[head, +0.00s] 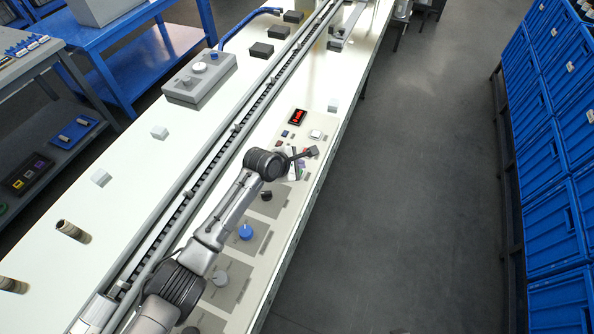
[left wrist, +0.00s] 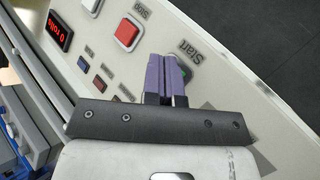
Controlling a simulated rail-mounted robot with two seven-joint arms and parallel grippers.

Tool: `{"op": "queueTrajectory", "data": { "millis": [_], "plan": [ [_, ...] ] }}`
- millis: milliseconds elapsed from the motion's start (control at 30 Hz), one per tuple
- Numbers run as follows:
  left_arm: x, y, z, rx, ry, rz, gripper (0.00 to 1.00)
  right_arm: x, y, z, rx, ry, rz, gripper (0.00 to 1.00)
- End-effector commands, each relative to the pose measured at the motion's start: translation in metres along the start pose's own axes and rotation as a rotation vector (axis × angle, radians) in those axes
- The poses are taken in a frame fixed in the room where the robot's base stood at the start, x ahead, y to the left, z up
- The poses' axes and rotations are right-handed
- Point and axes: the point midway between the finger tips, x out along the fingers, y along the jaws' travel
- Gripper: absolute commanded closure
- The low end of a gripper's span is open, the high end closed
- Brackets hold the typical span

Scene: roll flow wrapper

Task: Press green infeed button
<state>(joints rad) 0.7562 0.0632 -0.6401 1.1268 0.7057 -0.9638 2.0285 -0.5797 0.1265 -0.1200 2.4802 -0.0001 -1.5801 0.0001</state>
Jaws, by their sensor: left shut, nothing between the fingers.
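The green infeed button (left wrist: 187,74) shows only as a thin green sliver in the left wrist view, beside the "Start" label (left wrist: 202,52). My shut, empty purple fingers hide most of it. My left gripper (left wrist: 166,60) has its fingertips in front of the button area; I cannot tell if they touch it. In the head view my left gripper (head: 293,153) is over the control panel, and the green button cannot be made out there. My right gripper is not in view.
A red button (left wrist: 127,33) by a "Stop" label and a red-digit display (left wrist: 60,30) are close by on the panel. The display is also in the head view (head: 297,117). A conveyor channel (head: 236,135) runs alongside. Blue crates (head: 550,150) stand at the right, across open floor.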

Motion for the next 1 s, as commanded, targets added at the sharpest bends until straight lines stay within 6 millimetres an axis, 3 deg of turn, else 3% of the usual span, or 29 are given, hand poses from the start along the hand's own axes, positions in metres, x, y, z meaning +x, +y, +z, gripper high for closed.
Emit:
{"op": "queueTrajectory", "data": {
  "millis": [1000],
  "plan": [
    [0.0041,-0.0034,-0.0025,-0.001,0.000,-0.002,1.00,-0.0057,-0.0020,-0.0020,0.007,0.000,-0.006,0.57]
  ]
}}
